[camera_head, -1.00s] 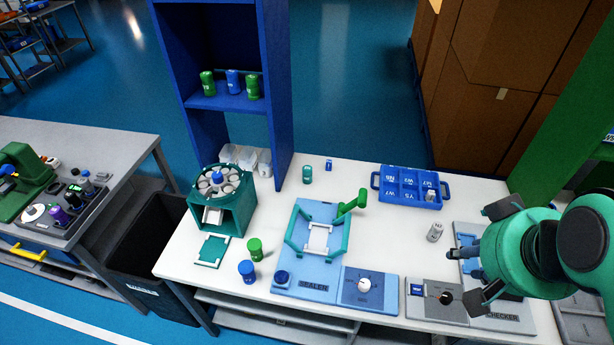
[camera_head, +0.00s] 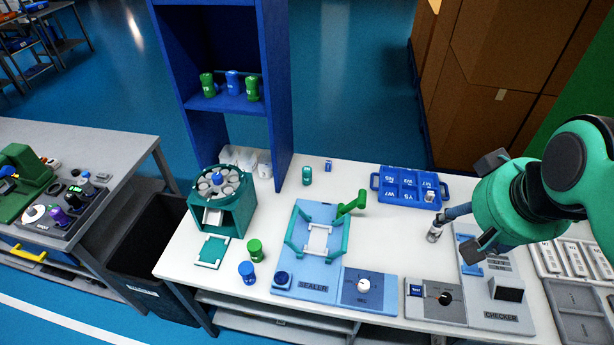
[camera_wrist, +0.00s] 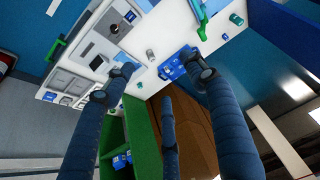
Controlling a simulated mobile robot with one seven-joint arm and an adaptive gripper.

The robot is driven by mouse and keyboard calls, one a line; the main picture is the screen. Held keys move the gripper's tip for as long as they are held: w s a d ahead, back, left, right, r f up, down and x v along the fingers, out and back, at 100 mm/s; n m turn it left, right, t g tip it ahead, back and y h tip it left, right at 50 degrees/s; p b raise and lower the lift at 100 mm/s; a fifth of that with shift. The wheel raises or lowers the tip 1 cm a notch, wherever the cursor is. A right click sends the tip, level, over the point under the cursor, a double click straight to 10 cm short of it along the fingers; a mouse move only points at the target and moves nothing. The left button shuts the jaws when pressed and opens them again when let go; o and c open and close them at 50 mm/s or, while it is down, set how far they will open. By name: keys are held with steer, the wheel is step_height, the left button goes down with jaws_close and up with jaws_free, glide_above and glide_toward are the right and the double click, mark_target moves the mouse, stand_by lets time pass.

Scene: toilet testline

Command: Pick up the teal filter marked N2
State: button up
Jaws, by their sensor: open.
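A small teal cylinder (camera_head: 307,175) stands upright at the back of the white table, behind the sealer; its marking is too small to read. A teal cylinder also shows near the top right of the wrist view (camera_wrist: 236,18). My gripper (camera_head: 466,207) is open and empty above the right part of the table. It is well to the right of the teal cylinder and apart from it. Its spread fingers reach across the wrist view (camera_wrist: 160,88).
A grey cylinder (camera_head: 434,234) stands near one fingertip in the picture. A blue compartment tray (camera_head: 374,181) is behind it. The sealer (camera_head: 315,287), checker (camera_head: 502,318) and teal carousel machine (camera_head: 236,215) occupy the table. A tall blue shelf (camera_head: 277,100) rises left of the teal cylinder.

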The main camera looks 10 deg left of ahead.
steer(key=w+a+r, duration=0.3)
steer(key=w, duration=0.7)
steer(key=n+g+p, duration=0.4)
steer(key=n+p, duration=0.2)
glide_above(307, 169)
steer(key=s, duration=0.1)
step_height(307, 169, down, 36)
steer(key=shift+s+d+y, duration=0.15)
steer(key=shift+d+y, duration=0.15)
steer(key=shift+d, duration=0.1)
steer(key=shift+w+a+f, duration=0.1)
steer(key=shift+w+f, duration=0.05)
steer(key=shift+f, duration=1.25)
steer(key=shift+w+a+f, duration=0.1)
steer(key=shift+f, duration=1.35)
steer(key=shift+w+a+f, duration=0.1)
steer(key=shift+w+f, duration=0.05)
steer(key=shift+f, duration=1.25)
